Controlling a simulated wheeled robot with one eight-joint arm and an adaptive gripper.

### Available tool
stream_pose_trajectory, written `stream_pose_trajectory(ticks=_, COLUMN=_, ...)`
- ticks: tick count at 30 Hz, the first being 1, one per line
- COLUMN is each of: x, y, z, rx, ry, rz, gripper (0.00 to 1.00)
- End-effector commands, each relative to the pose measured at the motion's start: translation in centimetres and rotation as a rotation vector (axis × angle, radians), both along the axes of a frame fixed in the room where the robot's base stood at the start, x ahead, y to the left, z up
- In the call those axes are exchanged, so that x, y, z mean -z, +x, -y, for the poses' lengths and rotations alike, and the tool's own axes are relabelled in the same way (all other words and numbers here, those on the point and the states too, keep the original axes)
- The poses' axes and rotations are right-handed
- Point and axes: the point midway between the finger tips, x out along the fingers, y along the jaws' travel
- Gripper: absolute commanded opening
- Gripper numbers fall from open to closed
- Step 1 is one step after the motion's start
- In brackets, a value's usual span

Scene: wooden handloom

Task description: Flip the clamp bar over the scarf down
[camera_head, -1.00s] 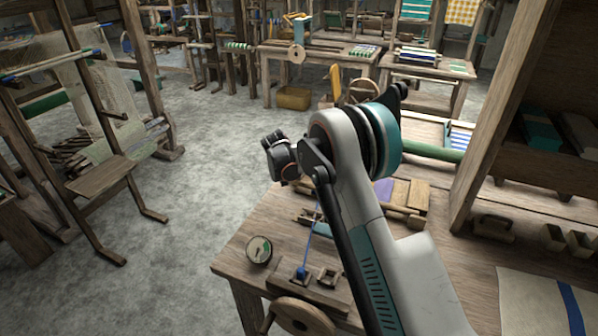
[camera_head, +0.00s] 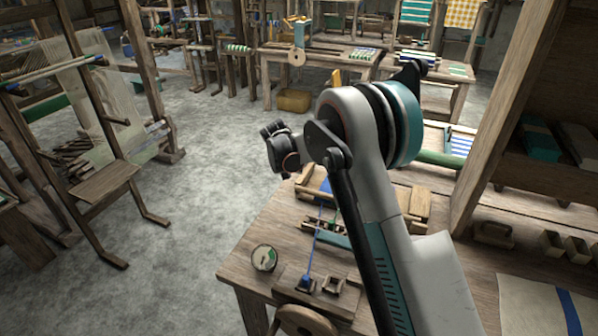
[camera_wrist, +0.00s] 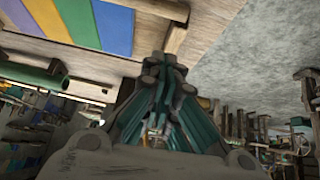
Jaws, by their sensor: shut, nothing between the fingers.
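On the wooden bench (camera_head: 240,262) are a round dial (camera_head: 263,257), a blue cord (camera_head: 313,250) and a wooden wheel (camera_head: 303,321). A wooden post (camera_head: 510,110) and a shelf stand at the right. Open floor (camera_head: 205,200) lies left of the bench.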

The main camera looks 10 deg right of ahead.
Motion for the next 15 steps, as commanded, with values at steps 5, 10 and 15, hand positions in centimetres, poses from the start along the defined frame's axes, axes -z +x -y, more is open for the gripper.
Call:
stream_pose_trajectory(ticks=5, x=-3.0, y=-1.6, z=-0.9, rx=-0.001, ry=-0.001, rz=0.001, gripper=0.0)
stream_pose_trajectory(ticks=10, x=-4.4, y=-2.4, z=-1.4, rx=0.001, ry=0.0, rz=0.001, gripper=0.0)
stream_pose_trajectory(ticks=15, x=-4.8, y=-2.7, z=-1.5, rx=0.0, ry=0.0, rz=0.001, gripper=0.0)
